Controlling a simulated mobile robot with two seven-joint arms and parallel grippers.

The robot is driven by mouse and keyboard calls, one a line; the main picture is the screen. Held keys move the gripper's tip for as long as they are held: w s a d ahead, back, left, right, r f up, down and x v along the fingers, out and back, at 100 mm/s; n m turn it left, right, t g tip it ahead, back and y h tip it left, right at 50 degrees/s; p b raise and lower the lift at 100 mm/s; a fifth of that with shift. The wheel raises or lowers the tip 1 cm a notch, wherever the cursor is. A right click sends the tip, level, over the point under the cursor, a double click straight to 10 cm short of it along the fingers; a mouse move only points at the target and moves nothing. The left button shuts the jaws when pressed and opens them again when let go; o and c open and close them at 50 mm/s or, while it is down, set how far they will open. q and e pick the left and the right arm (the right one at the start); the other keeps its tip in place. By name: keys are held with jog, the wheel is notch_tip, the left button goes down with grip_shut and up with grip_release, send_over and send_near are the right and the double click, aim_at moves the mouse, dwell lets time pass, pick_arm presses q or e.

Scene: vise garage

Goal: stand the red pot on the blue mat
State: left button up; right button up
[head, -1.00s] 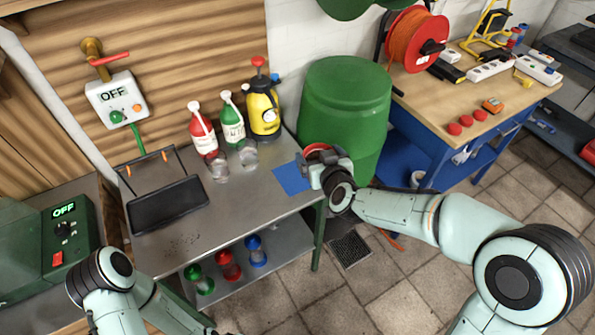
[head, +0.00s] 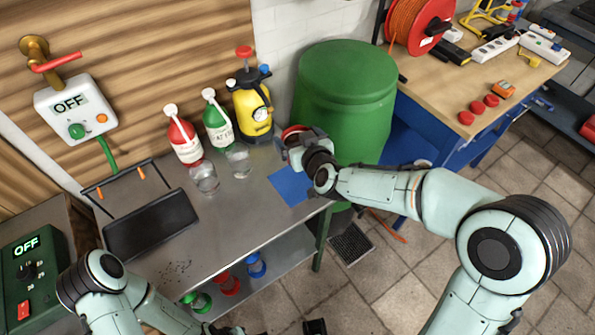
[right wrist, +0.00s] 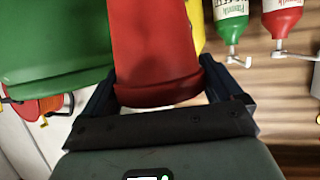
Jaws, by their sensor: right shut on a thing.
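My right gripper (head: 293,147) is shut on the red pot (head: 294,131), over the right end of the steel bench, at the back edge of the blue mat (head: 289,188). In the head view the gripper hides most of the pot. The right wrist view shows the red pot (right wrist: 155,50) between both fingers, its rim toward the gripper's palm. That view is upside down against the room, and the pot looks roughly upright. The mat is bare where it shows. I cannot tell the pot's height above the bench. My left arm is at the lower left; its gripper is mostly cut off.
A green barrel (head: 345,100) stands close behind the right gripper. A yellow sprayer (head: 252,110), green bottle (head: 217,125), red bottle (head: 185,142) and two glass jars (head: 238,163) stand left of the mat. A black tray (head: 150,225) lies farther left.

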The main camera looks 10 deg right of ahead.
jog(key=f, duration=0.4)
jog(key=f+b, duration=0.1)
jog(key=f, duration=0.1)
jog(key=shift+w, duration=0.25)
jog(key=shift+f+b, duration=0.45)
jog(key=shift+f, duration=2.05)
jog(key=shift+f, duration=0.15)
jog(key=o, duration=0.8)
